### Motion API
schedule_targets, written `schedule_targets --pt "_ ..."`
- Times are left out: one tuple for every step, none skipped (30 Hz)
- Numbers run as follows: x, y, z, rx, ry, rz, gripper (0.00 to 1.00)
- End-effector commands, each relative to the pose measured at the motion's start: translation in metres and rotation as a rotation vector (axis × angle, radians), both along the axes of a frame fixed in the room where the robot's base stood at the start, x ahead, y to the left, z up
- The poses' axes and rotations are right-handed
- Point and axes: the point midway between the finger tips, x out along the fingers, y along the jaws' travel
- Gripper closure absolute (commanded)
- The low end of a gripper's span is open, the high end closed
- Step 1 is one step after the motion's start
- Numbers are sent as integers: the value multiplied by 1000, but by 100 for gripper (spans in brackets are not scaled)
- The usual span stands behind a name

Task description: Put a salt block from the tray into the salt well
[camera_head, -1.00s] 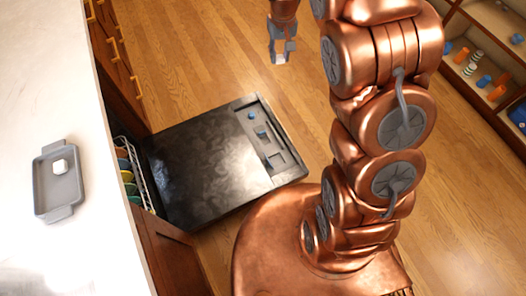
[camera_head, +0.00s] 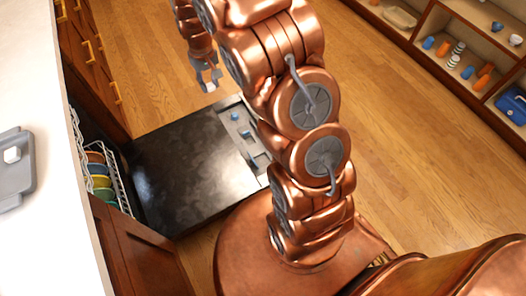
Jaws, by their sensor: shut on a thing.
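My gripper (camera_head: 207,78) is shut on a small white salt block (camera_head: 210,87), seen at its fingertips. It hangs just beyond the far edge of the lowered dishwasher door (camera_head: 185,165) in the picture, clear of it. The door's inner side carries a grey strip (camera_head: 228,108) with blue parts and recesses. The salt well seems to be among these, but I cannot tell which one, and my arm covers part of the strip. The grey tray (camera_head: 14,185) lies on the white counter, cut off by the left picture edge, with another white block (camera_head: 12,155) in it.
A rack with colored plates (camera_head: 98,175) stands in the dishwasher opening, left of the door. Wooden drawers (camera_head: 85,50) are at the upper left. Shelves (camera_head: 440,70) with small items stand at the upper right. The wooden floor between is clear.

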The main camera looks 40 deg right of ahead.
Motion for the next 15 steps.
schedule_targets --pt "-2 -6 -29 1 3 -5 94" --pt "-2 -10 -39 2 3 -6 94" --pt "-3 -14 -51 3 3 -8 94" --pt "-4 -18 -61 3 4 -9 94" --pt "-4 -21 -70 3 3 -10 94" --pt "-5 -26 -83 3 3 -11 94" --pt "-6 -30 -92 3 2 -13 94" --pt "-6 -33 -102 3 2 -14 94" --pt "-7 -37 -115 4 2 -16 94" --pt "-8 -41 -124 4 3 -17 94" --pt "-9 -44 -134 4 4 -18 94" --pt "-11 -49 -147 5 5 -21 94" --pt "-12 -52 -156 5 6 -22 94" --pt "-13 -55 -166 6 6 -23 94" --pt "-15 -60 -178 6 6 -25 94"
